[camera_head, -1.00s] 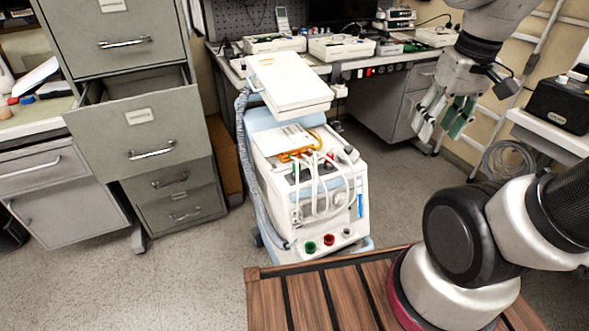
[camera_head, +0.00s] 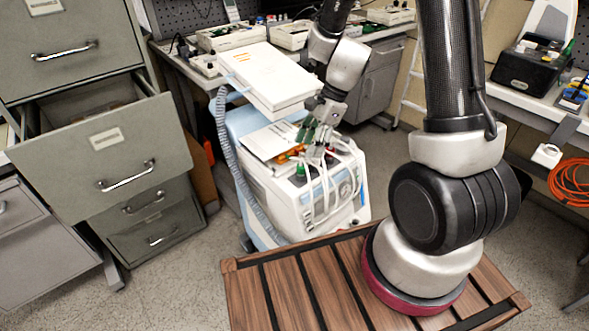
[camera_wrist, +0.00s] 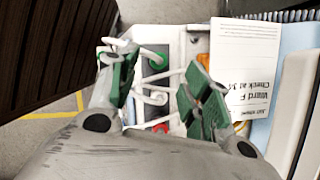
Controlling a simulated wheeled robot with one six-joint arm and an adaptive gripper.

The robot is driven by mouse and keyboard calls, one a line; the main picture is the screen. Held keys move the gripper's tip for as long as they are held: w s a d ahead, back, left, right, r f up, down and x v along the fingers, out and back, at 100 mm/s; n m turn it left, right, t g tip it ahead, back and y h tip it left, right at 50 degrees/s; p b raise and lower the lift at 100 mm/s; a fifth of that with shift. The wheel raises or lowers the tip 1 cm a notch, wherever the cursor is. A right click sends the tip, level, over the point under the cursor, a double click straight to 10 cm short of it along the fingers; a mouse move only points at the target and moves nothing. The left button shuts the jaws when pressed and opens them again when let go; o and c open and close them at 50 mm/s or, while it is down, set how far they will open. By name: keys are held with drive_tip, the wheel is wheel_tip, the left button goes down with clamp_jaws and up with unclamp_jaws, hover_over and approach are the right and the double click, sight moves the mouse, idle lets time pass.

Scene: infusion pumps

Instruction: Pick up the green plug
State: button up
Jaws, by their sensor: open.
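A small green plug (camera_wrist: 156,60) shows between my fingers in the wrist view, among white cables on the front panel of the white and blue machine. In the head view it appears as a small green spot (camera_head: 301,170) on the upper front of that machine (camera_head: 285,208). My gripper (camera_head: 311,148) is above the panel, pointing down. In the wrist view my gripper (camera_wrist: 163,72) is open, its green-padded fingers on either side of the plug with gaps. Whether the fingertips touch the cables, I cannot tell.
White cables (camera_head: 335,180) loop over the panel front. A white box-like unit (camera_head: 268,78) overhangs the machine just left of my gripper. A printed paper (camera_wrist: 250,65) lies beside the right finger. A filing cabinet with an open drawer (camera_head: 105,145) stands at left.

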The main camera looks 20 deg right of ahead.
sight(302, 162)
drive_tip(key=shift+m, duration=0.6)
drive_tip(key=x, duration=0.7)
drive_tip(key=shift+d+f, duration=0.1)
drive_tip(key=shift+f, duration=0.4)
clamp_jaws()
